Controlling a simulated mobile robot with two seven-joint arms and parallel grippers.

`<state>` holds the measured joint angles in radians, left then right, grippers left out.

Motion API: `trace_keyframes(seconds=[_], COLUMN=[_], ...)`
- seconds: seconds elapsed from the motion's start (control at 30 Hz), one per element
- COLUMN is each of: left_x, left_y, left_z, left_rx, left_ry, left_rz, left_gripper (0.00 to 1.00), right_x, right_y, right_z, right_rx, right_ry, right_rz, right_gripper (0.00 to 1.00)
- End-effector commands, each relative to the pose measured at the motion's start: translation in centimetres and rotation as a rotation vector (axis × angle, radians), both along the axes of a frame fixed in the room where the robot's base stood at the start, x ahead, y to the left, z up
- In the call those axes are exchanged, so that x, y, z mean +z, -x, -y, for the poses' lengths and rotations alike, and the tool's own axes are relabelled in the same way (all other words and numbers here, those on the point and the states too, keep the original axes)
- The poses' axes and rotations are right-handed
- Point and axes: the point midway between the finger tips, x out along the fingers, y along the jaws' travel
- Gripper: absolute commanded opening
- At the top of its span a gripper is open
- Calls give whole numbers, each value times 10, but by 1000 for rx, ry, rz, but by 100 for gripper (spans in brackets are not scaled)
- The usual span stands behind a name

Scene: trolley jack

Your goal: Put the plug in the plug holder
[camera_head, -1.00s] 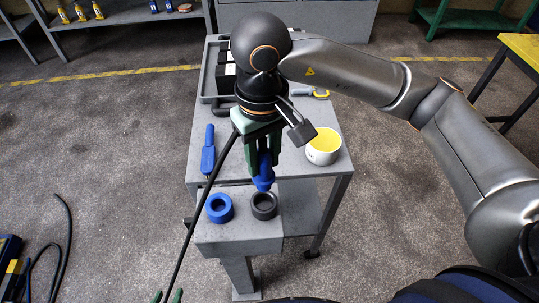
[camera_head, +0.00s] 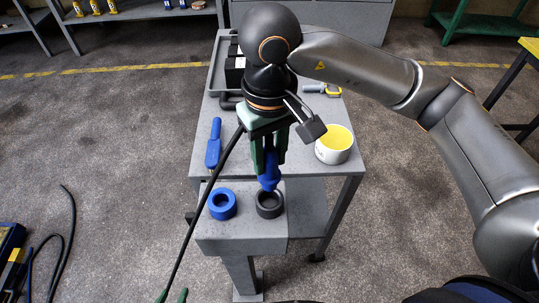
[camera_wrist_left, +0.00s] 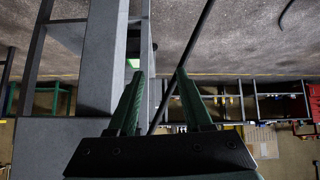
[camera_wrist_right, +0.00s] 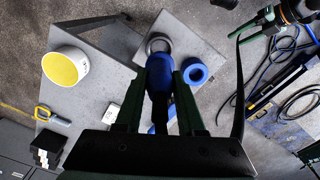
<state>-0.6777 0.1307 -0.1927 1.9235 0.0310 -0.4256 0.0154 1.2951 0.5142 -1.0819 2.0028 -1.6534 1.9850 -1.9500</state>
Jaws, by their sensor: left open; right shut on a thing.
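My right gripper (camera_head: 269,160) is shut on a blue plug (camera_head: 269,182), which points down with its tip at the far edge of a dark ring-shaped holder (camera_head: 269,211) in the head view. A blue ring-shaped holder (camera_head: 222,212) stands to the left on the same grey ledge. In the right wrist view the plug (camera_wrist_right: 160,84) overlaps the near rim of the dark holder (camera_wrist_right: 158,38); the blue holder (camera_wrist_right: 203,75) is beside it. I cannot tell whether the tip touches the dark holder. My left gripper (camera_wrist_left: 156,88) is open and empty; its fingertips show low in the head view (camera_head: 172,296).
Dark cables (camera_head: 70,235) lie on the floor at left.

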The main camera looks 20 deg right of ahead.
Motion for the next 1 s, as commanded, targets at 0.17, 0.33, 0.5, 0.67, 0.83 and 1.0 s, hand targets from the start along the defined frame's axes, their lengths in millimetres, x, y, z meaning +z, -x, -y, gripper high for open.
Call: trace_keyframes(seconds=[0.17,0.33,0.5,0.67,0.83,1.0], left_x=[-13,-14,-16,-15,-13,-13], left_y=[-6,-17,-17,-17,-18,-18], left_z=[14,22,27,27,27,27], left_rx=[-25,-41,-52,-54,-54,-54], left_ry=[19,28,32,31,32,31], left_rz=[8,22,16,17,21,22], left_gripper=[50,50,50,50,50,50], right_x=[-23,-34,-39,-39,-39,-39], right_y=[0,0,0,0,0,0], right_z=[0,0,0,0,0,0], right_rx=[-1,-1,-1,-1,-1,-1], right_ry=[0,0,0,0,0,0], right_rz=[0,1,1,1,1,1], right_gripper=[0,0,0,0,0,0])
